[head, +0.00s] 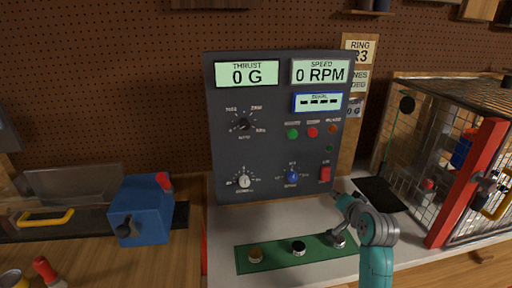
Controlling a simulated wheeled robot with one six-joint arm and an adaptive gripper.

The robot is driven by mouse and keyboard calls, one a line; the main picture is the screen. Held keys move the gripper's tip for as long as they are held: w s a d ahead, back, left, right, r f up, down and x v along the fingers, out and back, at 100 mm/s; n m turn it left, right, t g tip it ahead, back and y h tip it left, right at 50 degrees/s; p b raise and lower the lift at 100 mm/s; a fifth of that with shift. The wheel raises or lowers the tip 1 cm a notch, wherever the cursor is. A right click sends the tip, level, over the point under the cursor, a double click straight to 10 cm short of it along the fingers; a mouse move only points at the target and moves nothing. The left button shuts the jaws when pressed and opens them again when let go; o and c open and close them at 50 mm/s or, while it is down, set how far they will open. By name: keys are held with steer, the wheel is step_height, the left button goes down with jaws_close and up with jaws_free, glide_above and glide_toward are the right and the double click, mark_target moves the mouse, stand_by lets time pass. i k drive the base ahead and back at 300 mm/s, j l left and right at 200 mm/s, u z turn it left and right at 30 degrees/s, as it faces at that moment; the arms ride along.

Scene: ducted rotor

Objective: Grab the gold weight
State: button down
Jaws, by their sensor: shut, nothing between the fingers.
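The gold weight (255,257) is a small knobbed piece at the left end of the green mat (277,259). A black weight (298,248) sits in the middle of the mat and a silver one (339,243) at the right end. My gripper (332,237) is shut and empty, close by the silver weight. It is well to the right of the gold weight. Its fingers are small in view, and I cannot tell whether they touch the silver weight.
A grey control panel (228,152) stands behind the mat, with displays reading 0 G and 0 RPM. A wire cage with a red post (466,185) is at the right. A blue box (140,212) stands at the left. The space above the gold weight is clear.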

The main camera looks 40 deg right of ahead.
mark_target(255, 254)
steer(key=k+j, duration=0.8)
steer(key=j, duration=0.1)
